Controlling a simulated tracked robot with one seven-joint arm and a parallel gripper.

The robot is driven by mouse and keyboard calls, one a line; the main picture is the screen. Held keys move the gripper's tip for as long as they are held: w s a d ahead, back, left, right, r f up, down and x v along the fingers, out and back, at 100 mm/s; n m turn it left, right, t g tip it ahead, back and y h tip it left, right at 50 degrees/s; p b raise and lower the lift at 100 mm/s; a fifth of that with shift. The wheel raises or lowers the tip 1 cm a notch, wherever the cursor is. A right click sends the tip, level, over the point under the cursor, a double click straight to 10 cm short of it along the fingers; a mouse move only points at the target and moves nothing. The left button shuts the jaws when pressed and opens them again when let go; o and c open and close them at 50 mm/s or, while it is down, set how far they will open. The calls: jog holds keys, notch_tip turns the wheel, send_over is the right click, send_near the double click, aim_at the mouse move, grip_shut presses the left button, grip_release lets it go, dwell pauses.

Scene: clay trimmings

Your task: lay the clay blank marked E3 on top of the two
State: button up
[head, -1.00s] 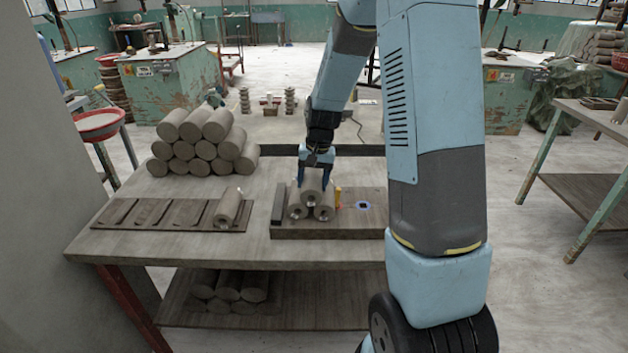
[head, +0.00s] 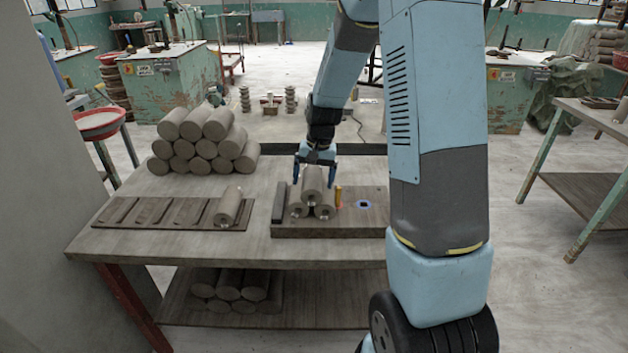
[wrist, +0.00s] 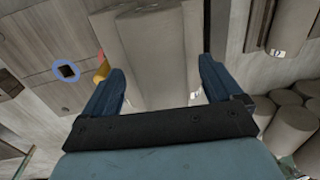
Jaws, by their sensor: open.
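Three grey clay blanks form a small pyramid on the raised board (head: 300,233) in the head view. The top blank (head: 312,180) rests on the lower left blank (head: 297,210) and the lower right blank (head: 325,212). I cannot read which one is E3. My gripper (head: 315,182) is open just above and behind the stack, its fingers spread to either side of the top blank. In the wrist view the open fingers (wrist: 163,92) flank the top blank (wrist: 150,45), with visible gaps.
A slotted tray (head: 150,214) with one blank (head: 228,206) at its right end lies to the left. A larger pile of blanks (head: 205,142) stands behind it. An orange-yellow peg (head: 338,196) and a blue-ringed square mark (head: 364,204) sit right of the stack.

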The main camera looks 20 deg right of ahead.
notch_tip(320, 180, up, 13)
jog(key=d, duration=0.1)
jog(key=shift+s+d, duration=0.3)
jog(key=shift+d, duration=0.05)
dwell(0.6)
jog(key=s+r+n+t, duration=0.1)
jog(key=s+r, duration=0.3)
jog(key=s, duration=0.5)
jog(key=s+r+n+t+h, duration=0.1)
jog(key=s+r, duration=0.3)
jog(key=s, duration=0.5)
jog(key=s+a+r+n+t, duration=0.1)
jog(key=s+r+t, duration=0.2)
jog(key=s, duration=0.6)
jog(key=shift+r+n, duration=0.4)
jog(key=shift+a, duration=0.1)
